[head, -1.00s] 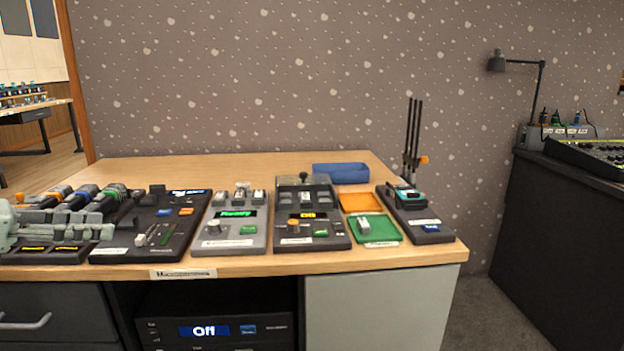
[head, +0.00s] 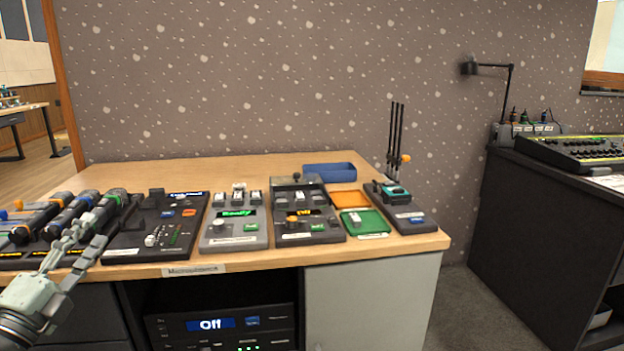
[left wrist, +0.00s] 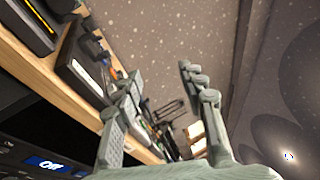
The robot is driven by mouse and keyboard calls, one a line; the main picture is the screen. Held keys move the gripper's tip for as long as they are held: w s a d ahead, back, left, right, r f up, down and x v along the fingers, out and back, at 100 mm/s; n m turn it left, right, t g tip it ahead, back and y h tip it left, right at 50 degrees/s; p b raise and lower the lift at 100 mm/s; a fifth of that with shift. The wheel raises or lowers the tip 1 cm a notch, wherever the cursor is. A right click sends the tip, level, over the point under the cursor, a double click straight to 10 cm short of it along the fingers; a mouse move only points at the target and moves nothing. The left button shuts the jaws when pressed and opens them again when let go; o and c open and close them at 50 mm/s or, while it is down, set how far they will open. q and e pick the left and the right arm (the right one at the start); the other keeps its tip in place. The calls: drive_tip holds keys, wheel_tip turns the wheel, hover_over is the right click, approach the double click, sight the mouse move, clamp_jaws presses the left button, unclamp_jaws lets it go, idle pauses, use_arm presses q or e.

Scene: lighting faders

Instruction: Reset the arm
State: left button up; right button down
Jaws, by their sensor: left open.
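My left gripper (head: 94,230) is in the lower left of the head view, in front of the bench's front edge and the leftmost black unit. Its pale grey fingers point up and to the right. In the left wrist view its two fingers (left wrist: 163,112) stand apart with nothing between them. The gripper is open and empty. My right gripper is not in view.
The wooden bench (head: 270,168) holds several fader units, such as a grey unit (head: 220,241), and a blue bin (head: 329,171), an orange tray (head: 349,198) and a green tray (head: 372,222). A dark cabinet (head: 525,235) stands at right.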

use_arm(q)
drive_tip(key=s+f+n+g+y, duration=0.25)
drive_tip(key=f+n, duration=0.25)
drive_tip(key=f, duration=0.3)
drive_tip(key=s+f+n+g+y+p, duration=0.15)
drive_tip(key=f+n+g, duration=0.3)
drive_tip(key=f, duration=0.45)
drive_tip(key=s+f+n+g+y, duration=0.2)
drive_tip(key=f+n+y, duration=0.1)
drive_tip(key=f+n, duration=0.4)
drive_tip(key=s+d+f+n+g+h, duration=0.2)
drive_tip(key=s+d+f+g+h, duration=0.2)
drive_tip(key=s+d+f+g, duration=0.5)
drive_tip(key=s+d+f, duration=0.6)
drive_tip(key=s+f, duration=0.2)
drive_tip(key=f, duration=0.1)
drive_tip(key=shift+s+g+p, duration=0.15)
drive_tip(key=shift+g+p, duration=0.15)
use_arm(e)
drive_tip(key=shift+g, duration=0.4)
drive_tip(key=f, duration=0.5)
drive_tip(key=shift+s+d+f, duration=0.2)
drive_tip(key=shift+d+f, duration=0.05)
